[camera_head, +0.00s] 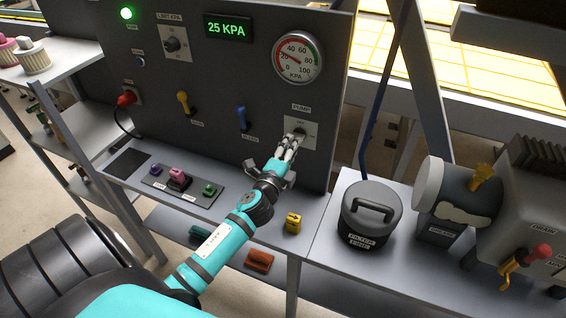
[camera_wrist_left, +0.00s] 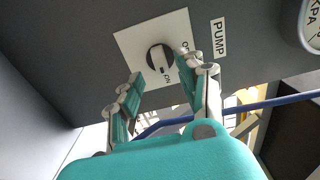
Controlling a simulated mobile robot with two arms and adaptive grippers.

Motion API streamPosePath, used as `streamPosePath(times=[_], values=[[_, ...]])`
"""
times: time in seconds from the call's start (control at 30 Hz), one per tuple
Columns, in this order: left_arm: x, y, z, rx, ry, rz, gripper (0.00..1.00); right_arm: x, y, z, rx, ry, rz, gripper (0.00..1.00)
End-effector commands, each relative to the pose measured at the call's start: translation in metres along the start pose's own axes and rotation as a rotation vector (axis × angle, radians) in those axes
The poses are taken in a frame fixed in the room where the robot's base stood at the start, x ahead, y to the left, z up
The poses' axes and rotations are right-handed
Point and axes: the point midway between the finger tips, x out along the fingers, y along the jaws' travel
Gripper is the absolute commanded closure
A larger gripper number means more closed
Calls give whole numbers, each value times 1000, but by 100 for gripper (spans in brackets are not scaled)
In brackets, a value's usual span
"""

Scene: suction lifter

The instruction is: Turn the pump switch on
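The pump switch is a round dark knob with a pale bar (camera_wrist_left: 160,60) on a white plate. In the wrist view the bar's end points towards the ON mark, with OFF to the side. In the head view the plate (camera_head: 311,142) shows at the panel's lower right, and my gripper partly hides the knob. My left gripper (camera_head: 291,146) is at the plate. In the wrist view its fingers (camera_wrist_left: 158,74) are apart and empty, one on either side of the knob; contact cannot be told. My right gripper is not in view.
The panel has a lit green lamp (camera_head: 127,13), a 25 KPA display (camera_head: 228,27) and a round gauge (camera_head: 299,58). Yellow (camera_head: 186,102) and blue (camera_head: 242,118) levers stand left of the switch. A dark lidded canister (camera_head: 370,216) stands on the right bench.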

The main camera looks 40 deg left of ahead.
Motion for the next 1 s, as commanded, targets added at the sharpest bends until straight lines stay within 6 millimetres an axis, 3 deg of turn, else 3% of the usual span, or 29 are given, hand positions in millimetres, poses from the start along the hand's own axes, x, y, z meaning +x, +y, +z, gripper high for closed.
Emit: streamPosePath(times=[0.2, 0.4, 0.6, 1.0], values=[[-50, 2, -1, -1, 0, 4, 62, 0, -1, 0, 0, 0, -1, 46], [-79, 1, 0, 0, -1, 3, 62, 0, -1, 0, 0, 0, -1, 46], [-88, 1, 0, 1, 0, 1, 62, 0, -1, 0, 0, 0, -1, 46], [-88, 0, 0, 1, 0, 1, 62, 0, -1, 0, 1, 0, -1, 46]])
